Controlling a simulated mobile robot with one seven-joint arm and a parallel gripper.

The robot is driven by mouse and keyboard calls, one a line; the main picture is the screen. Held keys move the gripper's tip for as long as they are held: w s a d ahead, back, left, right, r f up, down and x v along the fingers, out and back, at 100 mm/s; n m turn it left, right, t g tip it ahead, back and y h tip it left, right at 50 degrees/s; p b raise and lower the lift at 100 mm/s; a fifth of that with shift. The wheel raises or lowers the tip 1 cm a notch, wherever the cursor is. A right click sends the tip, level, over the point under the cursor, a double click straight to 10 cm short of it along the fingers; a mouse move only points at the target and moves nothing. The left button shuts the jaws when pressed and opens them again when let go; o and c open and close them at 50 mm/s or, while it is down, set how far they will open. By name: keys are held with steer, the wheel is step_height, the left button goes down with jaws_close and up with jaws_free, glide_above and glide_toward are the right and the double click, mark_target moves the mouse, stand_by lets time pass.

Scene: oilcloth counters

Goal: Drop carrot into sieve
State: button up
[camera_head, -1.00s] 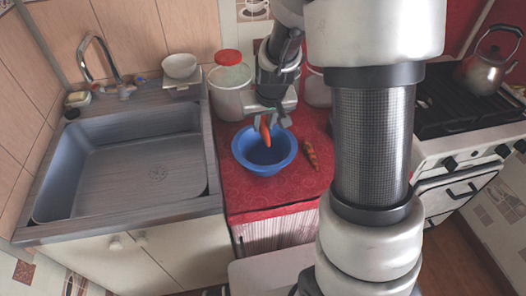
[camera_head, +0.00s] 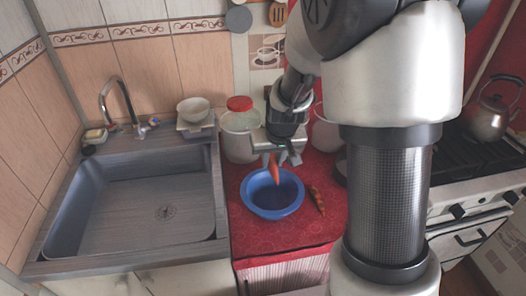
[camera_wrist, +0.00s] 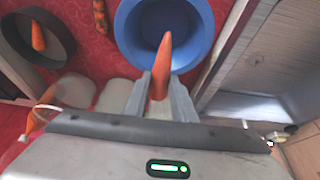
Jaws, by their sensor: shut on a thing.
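My gripper (camera_head: 279,160) is shut on an orange carrot (camera_head: 273,170), which hangs tip-down over the blue bowl (camera_head: 271,211) on the red counter. In the wrist view, the held carrot (camera_wrist: 162,64) sticks out between the fingers (camera_wrist: 160,92), its tip over the inside of the blue bowl (camera_wrist: 126,28). A dark-rimmed round vessel (camera_wrist: 65,45), perhaps the sieve, stands to the left in the wrist view with another carrot (camera_wrist: 38,36) in it. My arm mostly hides this vessel in the head view.
Another carrot (camera_head: 316,199) lies right of the blue bowl. A white tub with a red lid (camera_head: 240,104) stands behind it. The sink (camera_head: 140,210) is at left. A stove (camera_head: 475,195) with a kettle (camera_head: 488,110) is at right.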

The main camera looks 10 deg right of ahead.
steer(key=s+r+p, duration=0.2)
steer(key=s+p, duration=0.1)
steer(key=p, duration=0.1)
steer(key=s+r+p, duration=0.3)
steer(key=p, duration=0.1)
steer(key=shift+s, duration=0.35)
